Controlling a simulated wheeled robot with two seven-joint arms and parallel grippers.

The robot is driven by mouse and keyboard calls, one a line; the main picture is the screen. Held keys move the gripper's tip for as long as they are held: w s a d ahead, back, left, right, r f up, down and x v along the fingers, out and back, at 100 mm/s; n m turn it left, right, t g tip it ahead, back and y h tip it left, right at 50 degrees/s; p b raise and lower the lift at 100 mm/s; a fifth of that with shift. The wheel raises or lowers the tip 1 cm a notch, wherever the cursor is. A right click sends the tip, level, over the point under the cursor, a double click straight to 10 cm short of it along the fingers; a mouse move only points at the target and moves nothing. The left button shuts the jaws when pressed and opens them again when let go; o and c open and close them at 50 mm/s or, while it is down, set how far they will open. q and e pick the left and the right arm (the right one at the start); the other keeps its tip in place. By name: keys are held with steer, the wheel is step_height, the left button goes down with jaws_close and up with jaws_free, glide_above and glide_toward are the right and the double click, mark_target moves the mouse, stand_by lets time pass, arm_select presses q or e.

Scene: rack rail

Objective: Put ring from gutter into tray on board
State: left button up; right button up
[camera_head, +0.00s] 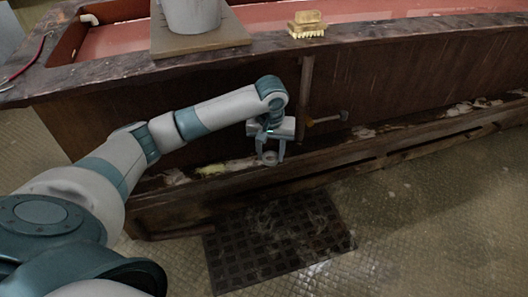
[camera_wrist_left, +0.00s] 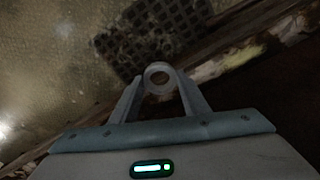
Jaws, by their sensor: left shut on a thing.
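A small pale ring (camera_wrist_left: 158,77) is between the fingertips of my left gripper (camera_wrist_left: 158,92) in the left wrist view. The left gripper (camera_head: 271,154) is shut on it. In the head view the ring (camera_head: 270,158) shows at the fingertips, over the gutter (camera_head: 312,170) along the foot of the dark wooden bench. I cannot tell whether the ring is clear of the gutter. A flat board (camera_head: 225,42) lies on the bench top and bears a grey tub-like vessel (camera_head: 192,14). A separate tray is not clear to me. My right gripper is not in view.
A brush with yellow bristles (camera_head: 306,27) stands on the bench edge. A valve-like handle (camera_head: 327,120) sticks out from the bench front beside a vertical post. A dark grid mat (camera_head: 277,240) lies on the floor. Pale debris (camera_head: 470,106) lies along the gutter.

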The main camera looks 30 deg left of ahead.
arm_select(q)
steer(key=s+d+r+m, duration=0.2)
steer(key=s+d+r, duration=0.1)
steer(key=d+r, duration=0.3)
steer(key=s+d+r+m, duration=0.2)
steer(key=d+r, duration=0.4)
steer(key=r, duration=0.3)
steer(key=shift+s+m+h, duration=0.3)
steer(key=shift+s+m, duration=0.1)
steer(key=shift+s, duration=0.15)
steer(key=shift+a, duration=0.15)
